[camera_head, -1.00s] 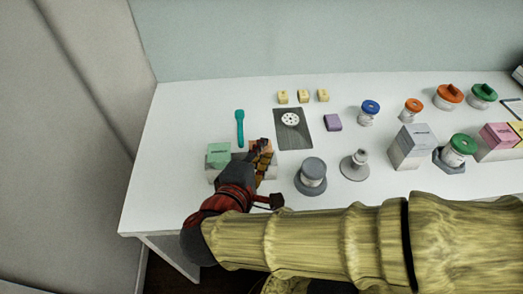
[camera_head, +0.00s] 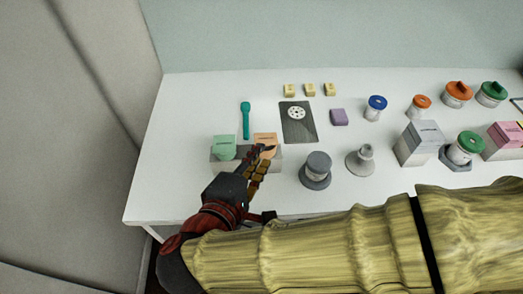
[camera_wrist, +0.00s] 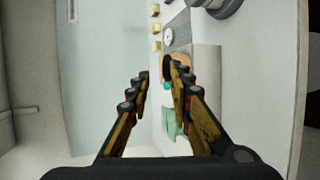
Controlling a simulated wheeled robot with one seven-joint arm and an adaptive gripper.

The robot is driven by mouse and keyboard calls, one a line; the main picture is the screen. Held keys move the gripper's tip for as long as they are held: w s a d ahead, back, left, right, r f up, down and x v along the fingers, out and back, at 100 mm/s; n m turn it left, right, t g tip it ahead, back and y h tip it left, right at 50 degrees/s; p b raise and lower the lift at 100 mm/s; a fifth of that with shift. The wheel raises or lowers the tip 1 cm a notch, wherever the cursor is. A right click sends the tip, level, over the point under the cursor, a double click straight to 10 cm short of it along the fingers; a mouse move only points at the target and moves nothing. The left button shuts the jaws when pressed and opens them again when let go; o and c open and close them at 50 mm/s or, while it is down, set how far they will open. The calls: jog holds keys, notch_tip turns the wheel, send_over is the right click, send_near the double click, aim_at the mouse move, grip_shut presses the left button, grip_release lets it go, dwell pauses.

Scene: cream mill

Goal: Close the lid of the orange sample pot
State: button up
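The orange sample pot (camera_head: 265,139) sits at the right end of a grey block near the table's front left. Its square, labelled orange lid appears raised behind the pot's mouth, which my fingers partly hide. A similar green pot (camera_head: 224,142) sits to its left; it also shows in the wrist view (camera_wrist: 170,122). My gripper (camera_head: 263,152) is at the front of the orange pot, very close to it; contact cannot be told. In the wrist view its fingers (camera_wrist: 160,74) are apart with nothing between them, and orange (camera_wrist: 183,72) shows behind the right finger.
A grey lidded jar (camera_head: 316,167) and a grey stand (camera_head: 361,160) are right of the block. A teal tool (camera_head: 245,121) and a dark mat (camera_head: 299,130) lie behind it. Other jars and boxes fill the right side. The table's left end is clear.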

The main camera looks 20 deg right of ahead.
jog(key=shift+s+a+r, duration=0.25)
jog(key=shift+s+a, duration=0.2)
jog(key=shift+s, duration=0.05)
jog(key=shift+c, duration=0.4)
